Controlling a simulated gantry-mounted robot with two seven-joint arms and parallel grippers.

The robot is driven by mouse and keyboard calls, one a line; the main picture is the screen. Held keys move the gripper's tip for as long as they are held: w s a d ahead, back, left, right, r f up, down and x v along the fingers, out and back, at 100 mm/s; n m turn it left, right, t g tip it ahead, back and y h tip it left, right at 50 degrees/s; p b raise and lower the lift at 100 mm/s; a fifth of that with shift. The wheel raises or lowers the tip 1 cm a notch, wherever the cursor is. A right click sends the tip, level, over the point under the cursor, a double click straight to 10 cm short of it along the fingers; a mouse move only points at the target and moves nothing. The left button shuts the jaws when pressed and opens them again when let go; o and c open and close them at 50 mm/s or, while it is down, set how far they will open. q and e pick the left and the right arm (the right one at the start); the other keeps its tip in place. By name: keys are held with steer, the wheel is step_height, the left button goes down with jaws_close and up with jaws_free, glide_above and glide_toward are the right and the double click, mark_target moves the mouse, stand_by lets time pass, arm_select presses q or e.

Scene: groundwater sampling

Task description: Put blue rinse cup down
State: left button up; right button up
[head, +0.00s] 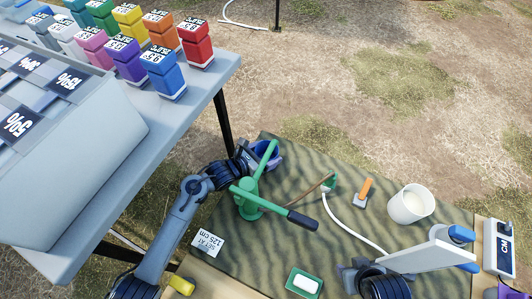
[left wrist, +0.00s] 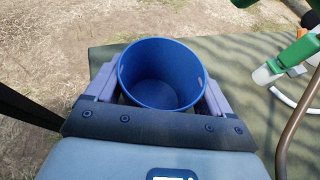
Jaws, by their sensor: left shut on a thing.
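The blue rinse cup (left wrist: 162,75) is between the two fingers of my left gripper (left wrist: 160,100), which is shut on it. Its open mouth faces the wrist camera and its inside looks empty. In the head view the cup (head: 268,153) shows at the mat's far left corner, partly hidden by my left gripper (head: 255,158) and the green pump. Whether its base touches the mat is not clear. My right gripper (head: 352,276) is low over the near right part of the mat, its fingers too dark and small to read.
The green hand pump (head: 250,199) stands close beside the cup on the patterned mat (head: 300,165). A white bucket (head: 410,205), an orange-handled tool (head: 364,191), a green tray (head: 304,283) and a sign (head: 207,243) are around it. Coloured bottles (head: 164,75) stand on the left table.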

arm_select(q)
steer(key=o, duration=0.9)
steer(key=shift+f, duration=0.1)
arm_select(e)
steer(key=shift+f, duration=0.1)
arm_select(q)
steer(key=shift+r+p, duration=0.35)
arm_select(e)
steer(key=shift+r, duration=0.3)
arm_select(q)
steer(key=shift+f+p+v, duration=0.1)
steer(key=shift+p+v, duration=1.4)
steer(key=shift+v, duration=1.5)
steer(key=shift+f+p+v, duration=0.15)
steer(key=shift+p+v, duration=1.35)
steer(key=shift+v, duration=1.5)
arm_select(e)
step_height(320, 180, up, 6)
arm_select(q)
steer(key=shift+s, duration=0.1)
